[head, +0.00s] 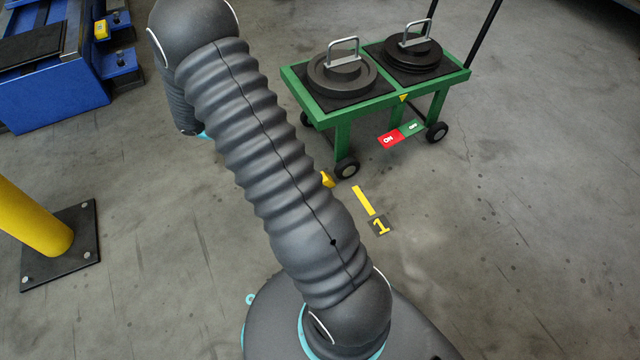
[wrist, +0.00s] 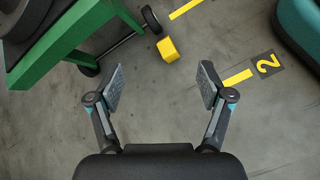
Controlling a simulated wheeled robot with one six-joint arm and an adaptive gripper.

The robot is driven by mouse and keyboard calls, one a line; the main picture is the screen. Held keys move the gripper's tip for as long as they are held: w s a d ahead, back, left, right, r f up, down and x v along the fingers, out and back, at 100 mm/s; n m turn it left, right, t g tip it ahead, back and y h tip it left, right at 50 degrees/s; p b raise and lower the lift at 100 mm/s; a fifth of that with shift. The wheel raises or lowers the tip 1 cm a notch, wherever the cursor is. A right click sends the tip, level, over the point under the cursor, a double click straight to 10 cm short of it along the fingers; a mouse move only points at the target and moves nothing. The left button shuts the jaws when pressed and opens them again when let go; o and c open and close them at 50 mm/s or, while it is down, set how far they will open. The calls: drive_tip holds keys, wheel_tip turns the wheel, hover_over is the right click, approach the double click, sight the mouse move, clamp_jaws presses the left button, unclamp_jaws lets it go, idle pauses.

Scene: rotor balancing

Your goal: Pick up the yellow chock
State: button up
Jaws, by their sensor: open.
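The yellow chock (head: 327,180) is on the floor beside a wheel of the green cart in the head view, partly hidden by my arm. In the wrist view the chock (wrist: 168,50) lies beyond my fingertips, near the middle and close to the cart wheel. My gripper (wrist: 160,88) is open and empty, with its two fingers apart on either side below the chock in the picture. There is bare floor between the fingers. My gripper is out of sight in the head view.
The green cart (head: 398,105) carries black round weights with metal handles. Its edge also shows at the wrist view's left (wrist: 62,42). Floor marks 1 (head: 379,226) and 2 (wrist: 268,64) lie nearby. A yellow post (head: 30,220) and blue bench (head: 55,85) stand left.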

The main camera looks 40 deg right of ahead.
drive_tip(key=d+f+n+h, duration=0.1)
drive_tip(key=f+n, duration=0.1)
drive_tip(key=f, duration=0.6)
drive_tip(key=d+f+n+h+b, duration=0.1)
drive_tip(key=d+f+n, duration=0.1)
drive_tip(key=f, duration=0.7)
drive_tip(key=d+f+n+h+b, duration=0.1)
drive_tip(key=f+n, duration=0.1)
drive_tip(key=f, duration=0.6)
drive_tip(key=shift+d+f+h, duration=0.15)
drive_tip(key=shift+f+h, duration=0.1)
drive_tip(key=shift+h, duration=0.15)
drive_tip(key=shift+s+d+f, duration=0.15)
drive_tip(key=shift+d+f, duration=0.1)
drive_tip(key=b, duration=0.1)
approach(333, 180)
drive_tip(key=shift+b+x, duration=0.4)
drive_tip(key=shift+x, duration=2.1)
drive_tip(key=shift+a+f+t, duration=0.1)
drive_tip(key=shift+t, duration=0.2)
clamp_jaws()
